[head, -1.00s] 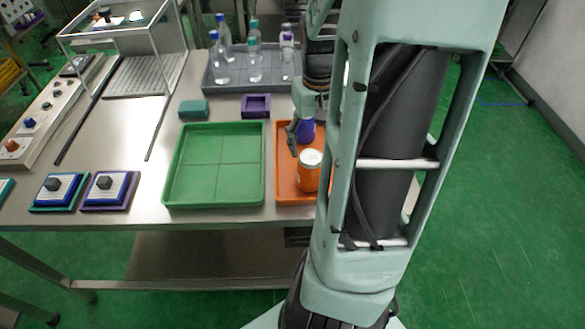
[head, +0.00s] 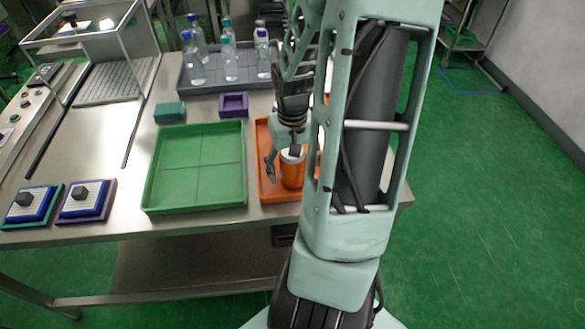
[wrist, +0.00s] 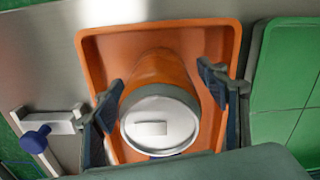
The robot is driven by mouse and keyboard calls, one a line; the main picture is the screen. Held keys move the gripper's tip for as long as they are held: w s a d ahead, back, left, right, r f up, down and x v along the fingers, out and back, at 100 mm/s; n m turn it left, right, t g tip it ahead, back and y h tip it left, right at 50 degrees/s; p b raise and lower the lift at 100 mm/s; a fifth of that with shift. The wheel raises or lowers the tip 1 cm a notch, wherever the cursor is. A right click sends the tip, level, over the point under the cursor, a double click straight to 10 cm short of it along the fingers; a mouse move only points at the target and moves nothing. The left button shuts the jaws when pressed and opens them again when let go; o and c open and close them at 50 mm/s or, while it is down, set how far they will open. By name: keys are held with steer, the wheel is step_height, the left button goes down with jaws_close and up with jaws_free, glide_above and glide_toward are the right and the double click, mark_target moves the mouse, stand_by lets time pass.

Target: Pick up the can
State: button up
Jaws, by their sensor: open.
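The orange can (head: 292,174) with a pale lid stands in the orange tray (head: 268,190), partly screened by my arm. In the wrist view the can (wrist: 160,72) shows its round, pale lid facing the camera, inside the orange tray (wrist: 92,62). My gripper (head: 285,158) is at the can in the head view. In the wrist view my gripper (wrist: 162,100) is open, with one dark finger on each side of the can. A small gap shows on the right; whether the left finger touches is unclear.
The empty green tray (head: 152,185) lies left of the orange one. Behind are a teal block (head: 169,112), a purple block (head: 233,104) and a grey tray (head: 205,84) with bottles. Two blue-and-white devices (head: 84,199) sit at the front left. A blue-knobbed fitting (wrist: 36,138) shows in the wrist view.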

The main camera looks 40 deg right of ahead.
steer(key=shift+f, duration=0.4)
steer(key=shift+c, duration=0.2)
steer(key=c, duration=1.5)
steer(key=shift+r, duration=0.1)
